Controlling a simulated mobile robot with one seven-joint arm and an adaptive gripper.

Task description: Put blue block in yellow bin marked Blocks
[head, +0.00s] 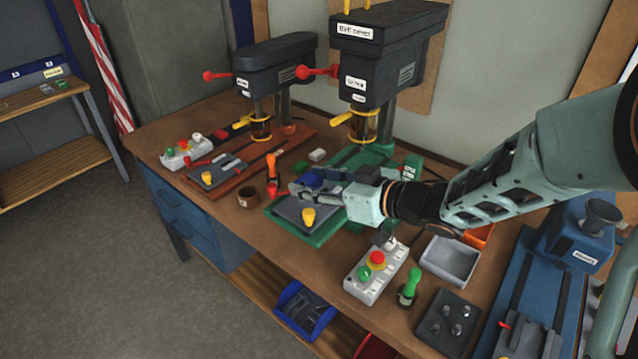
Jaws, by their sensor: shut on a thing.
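My gripper (304,187) is over the green drill-press base at the middle of the bench, its fingers pointing left. It is shut on a small dark blue piece (311,179), which looks like the blue block; the fingers partly hide it. I cannot tell whether the block touches the surface below. No yellow bin marked Blocks can be made out in the head view.
Two drill presses (376,55) stand at the back of the bench. A control box (376,272), a grey tray (450,260) and a green-handled tool (409,288) lie in front of my arm. A blue bin (290,318) sits on the lower shelf. Open floor lies left.

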